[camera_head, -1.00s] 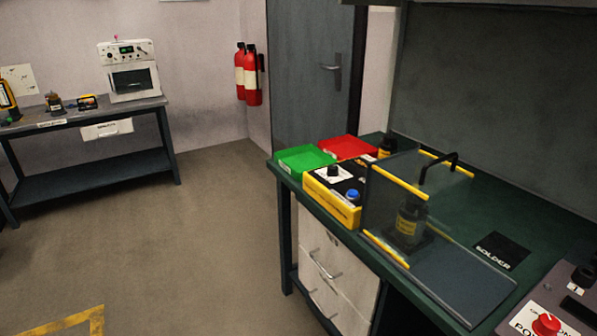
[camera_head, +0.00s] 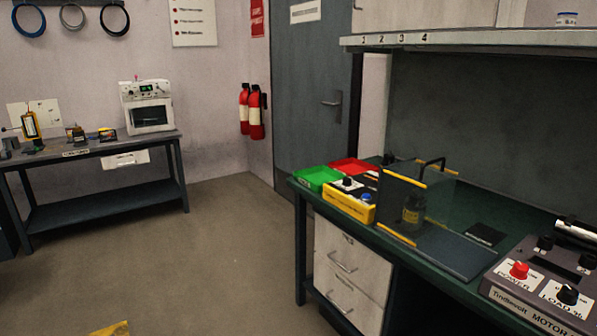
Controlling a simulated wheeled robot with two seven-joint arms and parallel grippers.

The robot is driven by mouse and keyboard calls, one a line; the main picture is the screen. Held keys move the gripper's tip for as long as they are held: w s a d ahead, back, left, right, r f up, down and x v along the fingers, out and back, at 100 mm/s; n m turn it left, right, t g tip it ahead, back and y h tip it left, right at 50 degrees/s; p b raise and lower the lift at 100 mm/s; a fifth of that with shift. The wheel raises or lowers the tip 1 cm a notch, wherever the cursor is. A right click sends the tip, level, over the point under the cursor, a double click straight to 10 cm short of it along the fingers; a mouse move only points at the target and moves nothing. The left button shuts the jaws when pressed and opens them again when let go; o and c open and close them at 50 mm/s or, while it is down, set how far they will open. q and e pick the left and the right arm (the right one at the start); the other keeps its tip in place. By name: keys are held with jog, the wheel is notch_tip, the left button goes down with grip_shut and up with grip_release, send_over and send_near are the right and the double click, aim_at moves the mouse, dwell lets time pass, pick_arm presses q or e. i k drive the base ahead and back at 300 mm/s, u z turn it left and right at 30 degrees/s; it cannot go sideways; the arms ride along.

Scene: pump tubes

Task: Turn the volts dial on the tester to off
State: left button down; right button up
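No label reading volts is legible, so I cannot tell for sure which device is the tester. A yellow box (camera_head: 345,204) on the green bench has a black dial (camera_head: 347,183) on a white plate and a blue button (camera_head: 366,197). A dark grey unit (camera_head: 545,285) at the right edge, marked MOTOR and partly cut off, has a red POWER knob (camera_head: 519,269) and a black LOAD % knob (camera_head: 568,294). Dial pointer positions are too small to read. Neither of my grippers is in view.
A green tray (camera_head: 317,178) and a red tray (camera_head: 351,167) stand behind the yellow box. A clear guard with yellow edges (camera_head: 404,181) surrounds a dark bottle (camera_head: 413,212). A far bench (camera_head: 95,150) holds an oven-like unit (camera_head: 148,107) and small yellow instruments.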

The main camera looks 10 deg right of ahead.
aim_at(347, 180)
jog(key=u, duration=0.8)
jog(key=i, duration=1.85)
jog(key=z, duration=0.75)
jog(key=i, duration=1.05)
jog(key=z, duration=1.1)
